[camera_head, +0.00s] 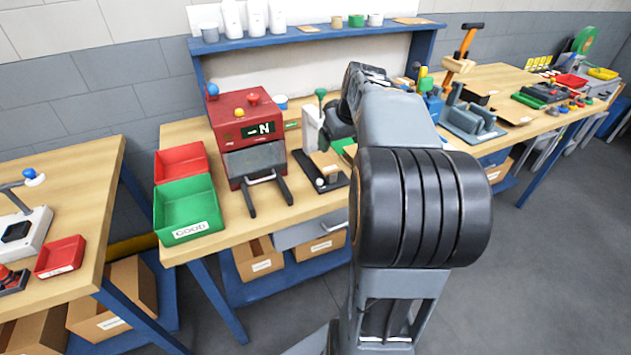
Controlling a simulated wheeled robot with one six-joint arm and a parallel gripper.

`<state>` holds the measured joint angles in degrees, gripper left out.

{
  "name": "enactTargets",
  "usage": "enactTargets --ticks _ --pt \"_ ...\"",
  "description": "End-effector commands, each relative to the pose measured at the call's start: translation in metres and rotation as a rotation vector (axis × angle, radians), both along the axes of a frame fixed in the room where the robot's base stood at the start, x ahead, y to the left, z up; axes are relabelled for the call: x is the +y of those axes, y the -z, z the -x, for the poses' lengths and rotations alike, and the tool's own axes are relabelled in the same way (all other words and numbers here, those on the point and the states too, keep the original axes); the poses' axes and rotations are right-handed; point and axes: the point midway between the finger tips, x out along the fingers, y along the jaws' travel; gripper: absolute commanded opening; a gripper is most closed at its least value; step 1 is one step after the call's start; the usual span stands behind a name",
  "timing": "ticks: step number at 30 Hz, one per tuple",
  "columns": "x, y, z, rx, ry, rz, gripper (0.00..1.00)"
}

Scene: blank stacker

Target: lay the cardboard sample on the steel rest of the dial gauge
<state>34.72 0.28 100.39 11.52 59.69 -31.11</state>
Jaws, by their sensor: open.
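A small tan square piece (322,158), which looks like cardboard, shows left of my arm on the middle bench. It is at the top of a small grey block on a black base (338,180) with a white ball at its front. An upright pale grey body (311,128) stands just behind it, with a green-knobbed lever (321,93) beside it. This may be the dial gauge, but I see no dial face. I cannot tell whether the tan piece is the sample. My arm reaches over the bench and hides its own end, so my gripper's fingers are hidden.
Left of the stand is a red machine (226,112) with a grey front handle, then a red bin (181,160) and a green bin (188,205). A blue-framed shelf (290,35) runs behind. A grey vise-like tool (468,122) stands to the right of my arm.

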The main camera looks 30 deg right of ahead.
Motion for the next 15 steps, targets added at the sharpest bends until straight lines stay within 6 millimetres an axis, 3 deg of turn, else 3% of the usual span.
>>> enactTargets --ticks 2,5,9,12,15 --pt "0.020 0.002 0.003 0.008 -0.014 -0.004 0.88" --pt "0.071 0.013 0.015 0.030 -0.041 -0.013 0.88" --pt "0.147 0.041 0.051 0.066 -0.081 -0.021 0.88" --pt "0.184 0.062 0.081 0.086 -0.105 -0.020 0.88" --pt "0.208 0.081 0.106 0.100 -0.122 -0.019 0.88"
